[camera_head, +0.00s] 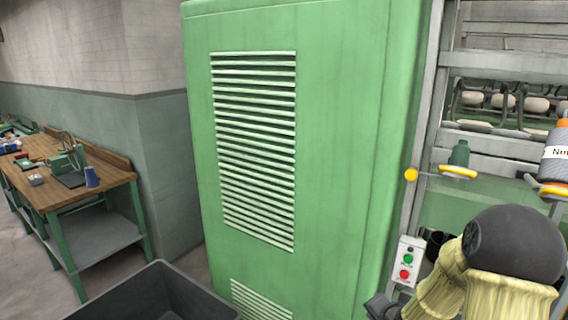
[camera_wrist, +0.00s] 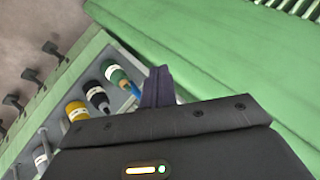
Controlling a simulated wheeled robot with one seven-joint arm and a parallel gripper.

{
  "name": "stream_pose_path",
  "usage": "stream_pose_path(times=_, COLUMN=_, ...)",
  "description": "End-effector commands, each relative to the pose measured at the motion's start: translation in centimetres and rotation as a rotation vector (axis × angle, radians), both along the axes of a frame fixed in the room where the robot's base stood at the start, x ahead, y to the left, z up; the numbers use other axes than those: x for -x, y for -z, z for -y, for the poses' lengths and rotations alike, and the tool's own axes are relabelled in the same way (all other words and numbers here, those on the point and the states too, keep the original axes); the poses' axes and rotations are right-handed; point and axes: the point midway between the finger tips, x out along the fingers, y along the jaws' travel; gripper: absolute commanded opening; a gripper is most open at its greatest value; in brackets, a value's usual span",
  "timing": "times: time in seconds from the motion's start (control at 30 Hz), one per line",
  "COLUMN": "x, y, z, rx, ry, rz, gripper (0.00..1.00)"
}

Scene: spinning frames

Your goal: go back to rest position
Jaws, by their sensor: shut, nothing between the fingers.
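My gripper (camera_wrist: 158,88) shows in the wrist view as dark fingers pressed together beyond the black gripper body. It is shut and empty. In the head view my arm, with a dark round joint and pale yellow covers, is at the lower right, in front of the spinning frame. The gripper's fingertips cannot be made out clearly there.
A green cabinet (camera_head: 345,130) fills the middle. A button box (camera_head: 408,262) is beside my arm. A labelled spool (camera_head: 556,165) is at the right edge. A dark bin (camera_head: 150,295) is in front; a workbench (camera_head: 110,180) stands left.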

Motion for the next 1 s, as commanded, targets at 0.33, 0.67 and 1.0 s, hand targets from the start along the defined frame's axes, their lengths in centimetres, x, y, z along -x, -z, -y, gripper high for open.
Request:
stream_pose_path(times=0.33, x=10.2, y=-4.3, z=-4.8, rx=0.44, ry=-0.454, rz=-0.289, gripper=0.0)
stream_pose_path(times=0.67, x=18.5, y=-6.5, z=-8.4, rx=0.532, ry=-0.818, rz=-0.429, gripper=0.0)
stream_pose_path(times=1.0, x=18.7, y=-6.5, z=-8.4, rx=0.533, ry=-0.829, rz=-0.434, gripper=0.0)
